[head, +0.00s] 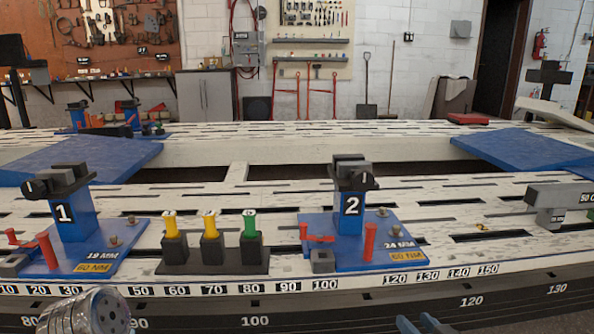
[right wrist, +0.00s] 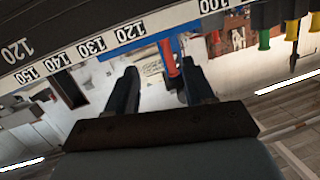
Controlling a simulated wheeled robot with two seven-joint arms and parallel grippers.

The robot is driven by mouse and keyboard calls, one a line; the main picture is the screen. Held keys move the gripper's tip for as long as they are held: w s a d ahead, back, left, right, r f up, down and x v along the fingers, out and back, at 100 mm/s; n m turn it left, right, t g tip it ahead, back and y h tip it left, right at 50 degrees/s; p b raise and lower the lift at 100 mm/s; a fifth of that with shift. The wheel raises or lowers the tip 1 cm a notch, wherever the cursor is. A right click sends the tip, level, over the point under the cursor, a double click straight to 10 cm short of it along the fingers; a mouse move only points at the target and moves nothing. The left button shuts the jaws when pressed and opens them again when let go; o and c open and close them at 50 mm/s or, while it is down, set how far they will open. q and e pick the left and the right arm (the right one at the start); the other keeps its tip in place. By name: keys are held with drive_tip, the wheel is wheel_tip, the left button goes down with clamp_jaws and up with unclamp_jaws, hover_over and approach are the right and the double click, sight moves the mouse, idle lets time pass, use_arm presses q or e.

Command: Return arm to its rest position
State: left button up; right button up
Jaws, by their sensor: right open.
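My right gripper (head: 424,324) shows only as two blue-grey fingertips at the bottom edge of the head view, in front of the bench's numbered edge. In the right wrist view its fingers (right wrist: 160,88) stand apart, with nothing held between them. Beyond them, the red post (right wrist: 168,58) of station 2 shows in the gap, apart from the fingers. The rest of my right arm is hidden in the head view. I do not see my left gripper.
The slotted white frame bench (head: 460,220) fills the middle. Blue stations 1 (head: 66,218) and 2 (head: 350,205) stand on it, with a black rack (head: 212,262) of yellow and green tools between them. A grey bar (head: 562,194) lies at right.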

wheel_tip(320, 180, down, 10)
drive_tip(key=a+m+g, duration=0.1)
drive_tip(key=a+g, duration=0.2)
drive_tip(key=s+a+f+m+g, duration=0.1)
drive_tip(key=s+a+f+g, duration=0.45)
drive_tip(key=s+f, duration=0.4)
drive_tip(key=s+a+f+m+g, duration=0.1)
drive_tip(key=s+a+f+g, duration=0.5)
drive_tip(key=f, duration=0.6)
drive_tip(key=s+r+p, duration=0.3)
drive_tip(key=r+p, duration=1.3)
drive_tip(key=p, duration=0.1)
drive_tip(key=shift+d+r+y+p, duration=0.25)
drive_tip(key=shift+r+y+p, duration=0.05)
drive_tip(key=shift+r+p, duration=0.1)
drive_tip(key=shift+f, duration=0.1)
